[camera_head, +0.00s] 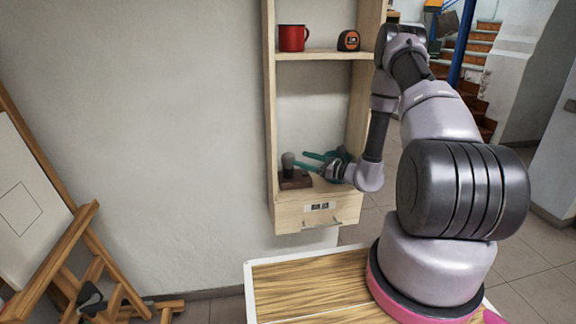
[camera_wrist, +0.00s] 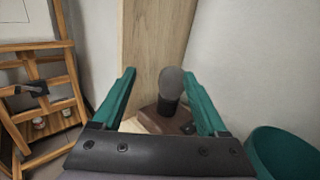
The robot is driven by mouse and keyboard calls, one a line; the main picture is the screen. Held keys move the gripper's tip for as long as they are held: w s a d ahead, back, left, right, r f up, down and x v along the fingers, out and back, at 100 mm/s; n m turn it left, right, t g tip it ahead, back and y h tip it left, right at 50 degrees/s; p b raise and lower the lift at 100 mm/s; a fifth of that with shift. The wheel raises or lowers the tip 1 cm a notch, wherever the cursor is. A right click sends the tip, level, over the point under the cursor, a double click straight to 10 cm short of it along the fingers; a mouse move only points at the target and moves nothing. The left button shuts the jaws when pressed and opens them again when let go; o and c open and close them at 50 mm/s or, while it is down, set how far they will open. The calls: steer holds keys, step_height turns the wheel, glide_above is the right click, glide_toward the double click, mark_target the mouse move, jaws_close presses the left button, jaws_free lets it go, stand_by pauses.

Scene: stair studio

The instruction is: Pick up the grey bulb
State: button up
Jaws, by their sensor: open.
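The grey bulb (camera_wrist: 171,86) stands upright in the wrist view, its dark lower part at a brown block (camera_wrist: 163,121). In the head view the bulb (camera_head: 288,162) is on the brown block (camera_head: 295,180), on the lower shelf (camera_head: 321,191). My gripper (camera_wrist: 157,76) has its two teal fingers apart. The bulb shows between them, nearer the right finger; I cannot tell whether they touch. In the head view my gripper (camera_head: 298,160) reaches in from the right, with its fingertips close to the bulb. The finger hides part of the block's right side.
A teal round container (camera_wrist: 283,154) stands right of my gripper. A wooden shelf side panel (camera_wrist: 151,55) rises behind the bulb. A red mug (camera_head: 292,38) and a tape measure (camera_head: 348,41) sit on the upper shelf. A wooden easel (camera_head: 85,255) stands at the left.

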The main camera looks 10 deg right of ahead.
mark_target(288, 160)
step_height(288, 160, down, 5)
steer(key=d+m+t+h, duration=0.1)
steer(key=d+m+h, duration=0.1)
steer(key=x, duration=0.7)
steer(key=r+x, duration=0.1)
steer(key=x, duration=0.2)
steer(key=shift+w, duration=0.4)
steer(key=c, duration=1)
steer(key=shift+c, duration=0.2)
